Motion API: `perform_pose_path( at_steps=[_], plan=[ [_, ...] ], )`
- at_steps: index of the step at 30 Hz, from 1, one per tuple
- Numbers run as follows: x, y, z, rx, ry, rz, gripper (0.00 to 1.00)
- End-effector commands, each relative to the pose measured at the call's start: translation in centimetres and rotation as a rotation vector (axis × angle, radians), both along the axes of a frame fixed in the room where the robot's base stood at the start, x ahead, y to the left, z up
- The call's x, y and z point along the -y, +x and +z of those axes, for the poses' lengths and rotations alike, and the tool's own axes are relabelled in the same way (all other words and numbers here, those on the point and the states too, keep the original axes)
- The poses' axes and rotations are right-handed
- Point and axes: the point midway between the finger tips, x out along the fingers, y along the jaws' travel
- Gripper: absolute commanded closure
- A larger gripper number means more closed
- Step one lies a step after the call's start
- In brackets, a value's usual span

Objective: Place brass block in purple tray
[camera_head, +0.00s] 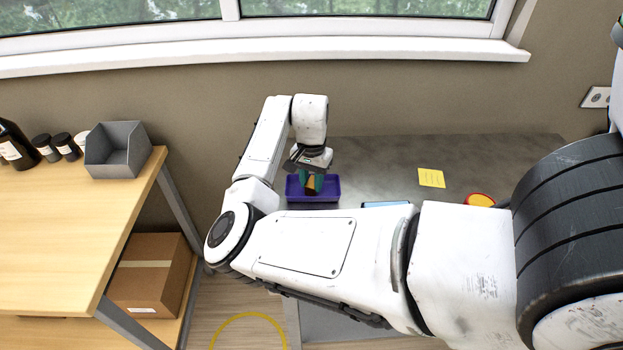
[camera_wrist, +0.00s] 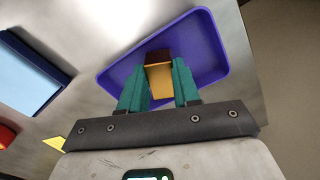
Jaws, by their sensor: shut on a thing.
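The brass block (camera_wrist: 158,80) is between the two green fingers of my gripper (camera_wrist: 159,88) in the wrist view. My gripper is shut on it. The purple tray (camera_wrist: 208,45) lies beyond and beneath the block in that view. In the head view my gripper (camera_head: 313,184) points down over the purple tray (camera_head: 293,194), with the block showing as a small brownish patch between the fingers. I cannot tell whether the block touches the tray floor.
A yellow note (camera_head: 431,178) and a red and yellow round thing (camera_head: 480,200) lie on the grey table (camera_head: 380,157). A blue-topped item (camera_wrist: 28,72) lies beside the tray. A wooden bench with a grey bin (camera_head: 117,150) and bottles stands at left.

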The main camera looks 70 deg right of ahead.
Motion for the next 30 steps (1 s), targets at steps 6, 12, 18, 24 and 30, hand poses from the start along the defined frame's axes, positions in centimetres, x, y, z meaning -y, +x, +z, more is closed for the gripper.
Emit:
perform_pose_path(
  at_steps=[6,12,18,24,30],
  plan=[
    [0.0,0.0,-0.2,-0.001,-0.001,0.001,1.0],
    [0.0,0.0,-0.2,0.0,0.0,0.0,0.52],
    [0.0,0.0,-0.2,0.0,0.0,0.0,0.43],
    [0.0,0.0,0.1,0.001,0.0,0.0,0.43],
    [0.1,0.0,2.6,0.003,-0.003,0.0,0.43]
  ],
)
